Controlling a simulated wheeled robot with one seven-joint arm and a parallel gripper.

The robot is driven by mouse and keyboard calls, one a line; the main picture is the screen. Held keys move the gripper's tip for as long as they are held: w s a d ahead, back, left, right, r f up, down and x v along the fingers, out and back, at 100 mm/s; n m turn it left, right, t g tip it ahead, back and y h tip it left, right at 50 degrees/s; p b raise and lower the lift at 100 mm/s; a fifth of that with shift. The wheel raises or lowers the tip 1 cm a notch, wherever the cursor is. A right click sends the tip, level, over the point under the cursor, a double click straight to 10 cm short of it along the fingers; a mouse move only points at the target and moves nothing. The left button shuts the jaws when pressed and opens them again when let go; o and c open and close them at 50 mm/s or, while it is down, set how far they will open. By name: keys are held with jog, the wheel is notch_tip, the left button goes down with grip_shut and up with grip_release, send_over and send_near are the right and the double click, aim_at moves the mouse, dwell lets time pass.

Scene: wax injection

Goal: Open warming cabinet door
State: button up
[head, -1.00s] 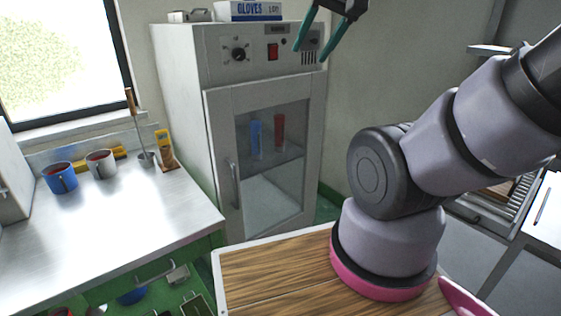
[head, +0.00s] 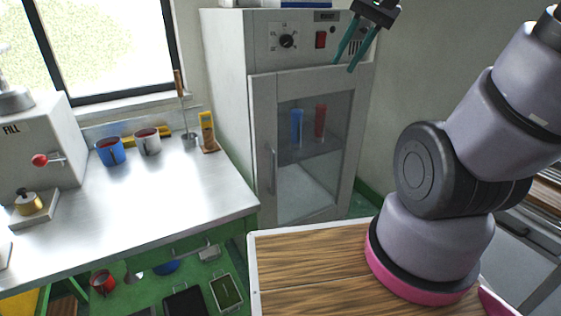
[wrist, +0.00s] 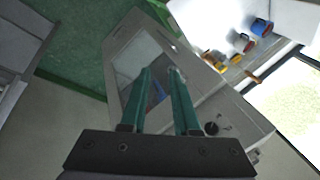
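The warming cabinet (head: 222,90) stands against the back wall, with a dial and red switch on its top panel. Its glass-windowed door (head: 264,120) appears closed, with a vertical handle (head: 272,168) on the left side. A blue and a red item show behind the glass. My gripper (head: 342,66) is in front of the cabinet's upper right, well above and right of the handle. Its two green fingers are apart with nothing between them. In the wrist view the fingers (wrist: 160,72) point toward the cabinet door (wrist: 128,55).
A wooden-topped surface (head: 310,262) lies under my arm.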

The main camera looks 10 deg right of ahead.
jog(key=w+a+f+m+y, duration=0.1)
jog(key=w+f+m+y, duration=0.4)
jog(key=f, duration=0.7)
jog(key=w+a+f+m+y, duration=0.1)
jog(key=w+f+m+y, duration=0.4)
jog(key=f, duration=0.7)
jog(key=w+a+f+m+y, duration=0.1)
jog(key=w+f+m+y, duration=0.4)
jog(key=f, duration=0.7)
jog(key=w+a+h, duration=0.1)
jog(key=w+a, duration=0.2)
jog(key=a, duration=0.7)
jog(key=shift+a+r+m+t, duration=0.3)
jog(key=shift+a+m, duration=0.05)
jog(key=shift+m, duration=0.05)
grip_shut()
jog(key=shift+w, duration=0.1)
